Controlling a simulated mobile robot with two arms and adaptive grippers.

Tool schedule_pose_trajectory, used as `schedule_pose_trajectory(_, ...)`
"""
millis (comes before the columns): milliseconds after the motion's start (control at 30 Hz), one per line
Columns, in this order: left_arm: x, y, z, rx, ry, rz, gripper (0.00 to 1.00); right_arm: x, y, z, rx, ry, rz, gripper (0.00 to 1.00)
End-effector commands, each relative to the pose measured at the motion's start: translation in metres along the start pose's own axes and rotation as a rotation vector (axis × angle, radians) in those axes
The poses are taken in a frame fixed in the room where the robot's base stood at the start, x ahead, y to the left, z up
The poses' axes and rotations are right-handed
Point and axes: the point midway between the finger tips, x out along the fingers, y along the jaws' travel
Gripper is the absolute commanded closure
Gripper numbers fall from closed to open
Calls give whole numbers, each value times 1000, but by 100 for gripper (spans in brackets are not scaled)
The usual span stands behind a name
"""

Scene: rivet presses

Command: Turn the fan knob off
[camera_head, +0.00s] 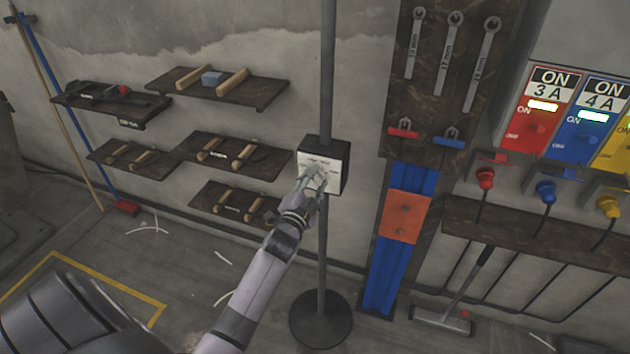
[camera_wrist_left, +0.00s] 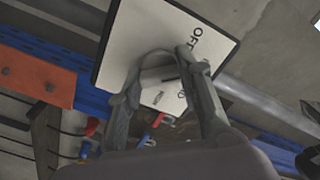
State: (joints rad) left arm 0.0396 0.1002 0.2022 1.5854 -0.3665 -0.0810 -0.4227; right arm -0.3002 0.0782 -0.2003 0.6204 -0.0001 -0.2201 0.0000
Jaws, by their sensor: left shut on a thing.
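The fan control box (camera_head: 332,178) is a black box with a white labelled face, fixed on a grey upright pole. My left gripper (camera_head: 315,179) is at its face, with its arm coming up from below. In the left wrist view the white panel (camera_wrist_left: 150,30) shows an "OFF" label near the top right. There my left gripper (camera_wrist_left: 162,68) has its two fingers on either side of a light knob (camera_wrist_left: 158,77) with a dark mark, shut on it. The fingers hide part of the knob and lettering. My right gripper is not in view.
The pole stands on a round black base (camera_head: 320,319). Wall shelves (camera_head: 220,88) hang to the left. A tool board (camera_head: 440,80) with wrenches and a blue rail (camera_head: 383,270) stand to the right. Red, blue and yellow switch panels (camera_head: 540,110) are farther right.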

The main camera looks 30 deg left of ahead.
Motion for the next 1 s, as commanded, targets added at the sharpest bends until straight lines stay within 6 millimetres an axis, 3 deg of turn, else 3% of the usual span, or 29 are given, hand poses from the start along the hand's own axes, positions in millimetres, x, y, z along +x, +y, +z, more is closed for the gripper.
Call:
schedule_pose_trajectory(500, 0, 0, 1, -397, -3, 1, 95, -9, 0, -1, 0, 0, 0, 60)
schedule_pose_trajectory(1000, -1, 2, 2, -512, -4, 3, 95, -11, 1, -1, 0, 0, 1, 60)
